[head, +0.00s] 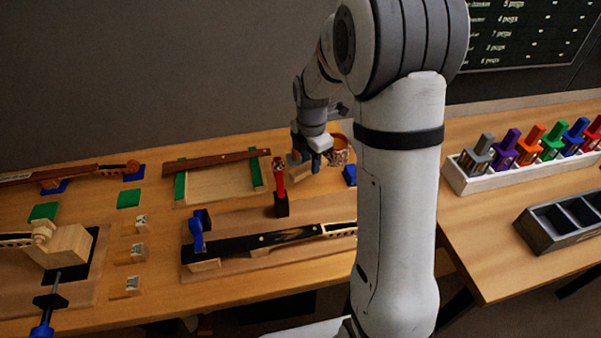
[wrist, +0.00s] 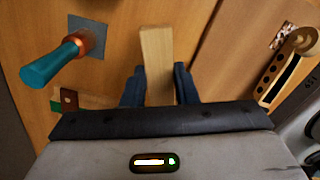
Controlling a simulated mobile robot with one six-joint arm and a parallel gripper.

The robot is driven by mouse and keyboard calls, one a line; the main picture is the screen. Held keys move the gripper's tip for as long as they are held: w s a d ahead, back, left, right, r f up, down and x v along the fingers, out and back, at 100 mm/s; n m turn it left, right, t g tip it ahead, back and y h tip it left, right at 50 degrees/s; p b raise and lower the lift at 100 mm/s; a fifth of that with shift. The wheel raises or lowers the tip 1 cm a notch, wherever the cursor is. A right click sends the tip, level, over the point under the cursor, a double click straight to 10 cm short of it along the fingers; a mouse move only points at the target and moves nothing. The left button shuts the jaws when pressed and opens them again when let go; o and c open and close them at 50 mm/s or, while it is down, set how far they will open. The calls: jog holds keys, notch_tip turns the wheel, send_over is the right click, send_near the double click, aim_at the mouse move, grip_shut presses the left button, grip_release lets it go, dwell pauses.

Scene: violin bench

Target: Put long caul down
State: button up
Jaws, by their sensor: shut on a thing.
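The long caul is a plain pale wooden bar (wrist: 156,58), seen in the wrist view between my gripper's two blue fingers (wrist: 159,88). My gripper is shut on it, and the bar sticks out beyond the fingertips. In the head view my gripper (head: 306,158) hangs over the back of the bench, with the pale caul (head: 297,166) at its fingers. The caul's far part and its height above the bench are hard to tell. A tray-like pale wooden piece with green ends (head: 222,187) lies left of my gripper.
A red-handled tool (head: 279,178) stands in a dark block close by. A patterned cup (head: 339,150) and a blue block (head: 350,174) are right of my gripper. In the wrist view a teal-handled tool (wrist: 52,66) stands at left and a violin scroll (wrist: 303,40) lies at right.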

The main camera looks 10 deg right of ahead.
aim_at(311, 185)
jog(key=shift+d+f, duration=0.1)
jog(key=shift+f, duration=2.75)
jog(key=shift+s, duration=0.1)
jog(key=shift+f, duration=0.2)
jog(key=o, duration=1)
notch_tip(311, 185, up, 12)
jog(key=shift+r, duration=0.15)
jog(key=shift+s+a+r+m+t, duration=0.35)
jog(key=shift+s+r+m, duration=0.6)
jog(key=shift+s+m, duration=2.8)
jog(key=shift+s+a+r+m+t, duration=0.2)
jog(key=shift+s+r+m+t, duration=0.6)
jog(key=shift+s+m, duration=3)
jog(key=shift+s+a+r+m+t, duration=0.25)
jog(key=shift+s+r+m, duration=0.9)
jog(key=shift+s+m, duration=2.6)
